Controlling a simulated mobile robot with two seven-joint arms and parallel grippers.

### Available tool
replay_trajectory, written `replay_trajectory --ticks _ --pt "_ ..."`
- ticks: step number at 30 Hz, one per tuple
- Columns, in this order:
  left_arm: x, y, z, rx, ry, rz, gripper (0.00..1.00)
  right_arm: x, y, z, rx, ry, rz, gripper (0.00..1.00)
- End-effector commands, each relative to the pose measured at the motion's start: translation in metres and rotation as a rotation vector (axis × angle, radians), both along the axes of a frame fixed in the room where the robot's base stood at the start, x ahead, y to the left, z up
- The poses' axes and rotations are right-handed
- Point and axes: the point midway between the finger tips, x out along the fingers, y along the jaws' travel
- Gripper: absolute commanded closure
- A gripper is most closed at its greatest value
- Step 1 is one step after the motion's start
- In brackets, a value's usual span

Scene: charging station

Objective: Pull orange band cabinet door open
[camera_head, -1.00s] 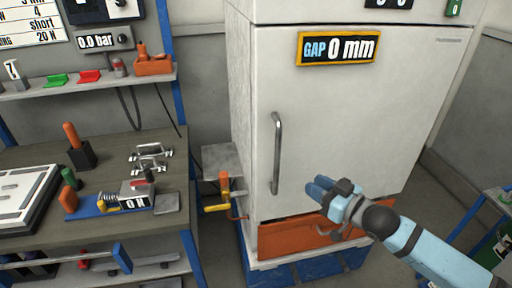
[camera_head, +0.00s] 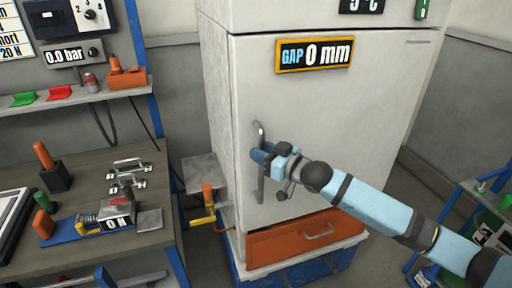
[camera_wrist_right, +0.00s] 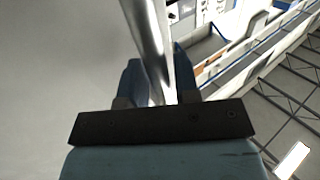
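The white cabinet door (camera_head: 340,120) is closed, and its sign (camera_head: 313,54) reads GAP 0 mm. Its upright metal handle (camera_head: 261,185) is at the door's left side. My right gripper (camera_head: 262,153) is at the upper half of this handle and hides part of it. In the right wrist view the handle (camera_wrist_right: 150,40) runs between the blue fingers of my right gripper (camera_wrist_right: 158,75). I cannot tell whether they press on it. No orange band shows on this door; an orange drawer front (camera_head: 280,245) is below it. My left gripper is out of view.
A workbench (camera_head: 150,190) with tools and a clamp device stands to the left. A yellow-handled valve (camera_head: 204,220) sits by the cabinet's lower left side. A blue-framed cart (camera_head: 480,190) is at the right edge. Floor shows between cabinet and cart.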

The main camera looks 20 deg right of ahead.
Motion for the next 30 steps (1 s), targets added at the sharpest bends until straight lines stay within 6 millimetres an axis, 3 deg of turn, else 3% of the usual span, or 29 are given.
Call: replay_trajectory --ticks 6,15,19,30 --pt "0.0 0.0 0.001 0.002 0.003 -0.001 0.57 0.015 0.011 0.0 0.0 0.0 0.0 0.71" --pt "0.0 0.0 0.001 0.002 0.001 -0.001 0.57 0.016 0.011 0.0 -0.001 -0.001 0.0 0.71" --pt "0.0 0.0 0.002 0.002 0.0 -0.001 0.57 0.016 0.011 0.0 -0.001 -0.001 0.0 1.0" --pt "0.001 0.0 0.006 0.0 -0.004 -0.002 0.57 0.011 0.009 -0.001 -0.002 0.001 0.005 1.0"
